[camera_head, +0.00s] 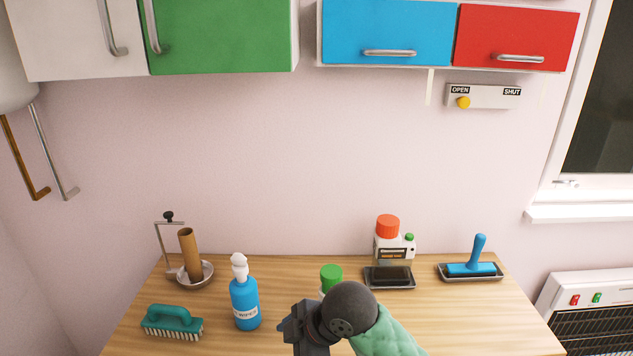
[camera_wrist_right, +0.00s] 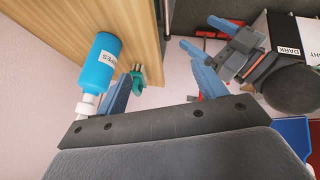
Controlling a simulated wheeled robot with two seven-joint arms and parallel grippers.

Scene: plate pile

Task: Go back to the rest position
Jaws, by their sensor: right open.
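My right arm comes in from the bottom right of the head view, over the front of the wooden table (camera_head: 480,322).
A blue bottle (camera_head: 244,302) and a teal brush (camera_head: 172,322) stand left of my right arm. A green-capped bottle (camera_head: 332,275) is mostly hidden behind it. A red-capped bottle (camera_head: 387,228) and a blue-handled tool (camera_head: 478,252) are farther back. The table's right front is clear.

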